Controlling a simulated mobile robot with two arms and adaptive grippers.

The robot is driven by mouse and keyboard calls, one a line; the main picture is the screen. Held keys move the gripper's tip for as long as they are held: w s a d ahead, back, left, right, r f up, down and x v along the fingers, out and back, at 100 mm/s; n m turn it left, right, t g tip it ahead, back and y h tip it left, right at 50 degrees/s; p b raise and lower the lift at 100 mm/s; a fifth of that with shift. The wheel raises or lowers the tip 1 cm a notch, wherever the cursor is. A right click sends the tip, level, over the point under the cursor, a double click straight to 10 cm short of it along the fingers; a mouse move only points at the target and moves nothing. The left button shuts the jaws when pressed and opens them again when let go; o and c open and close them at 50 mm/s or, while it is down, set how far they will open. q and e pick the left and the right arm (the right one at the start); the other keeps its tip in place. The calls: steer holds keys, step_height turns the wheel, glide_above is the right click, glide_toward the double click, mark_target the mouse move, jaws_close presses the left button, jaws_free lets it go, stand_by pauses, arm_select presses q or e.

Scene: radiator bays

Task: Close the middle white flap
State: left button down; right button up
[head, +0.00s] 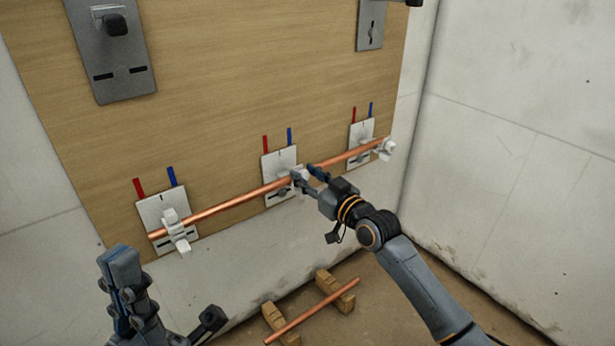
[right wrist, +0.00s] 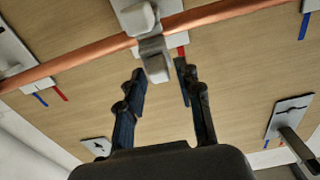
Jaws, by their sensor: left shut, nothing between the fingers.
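The middle white flap (right wrist: 155,60) shows large in the right wrist view, next to the copper pipe (right wrist: 90,57). In the head view it is on the middle white plate (head: 279,161), partly hidden by my right gripper (head: 307,181). In the right wrist view my right gripper (right wrist: 160,76) is open, with its fingertips apart on either side of the flap's end. I cannot tell whether they touch it. My left gripper (head: 122,255) is shut and empty at the lower left, away from the pipe.
A left white flap (head: 175,232) and a right white flap (head: 385,149) sit at the pipe's ends on the wooden board (head: 220,90). Grey plates hang above. A loose copper rod (head: 315,310) lies on wooden blocks (head: 335,290) on the floor. A wall (head: 530,150) stands at right.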

jaws_close()
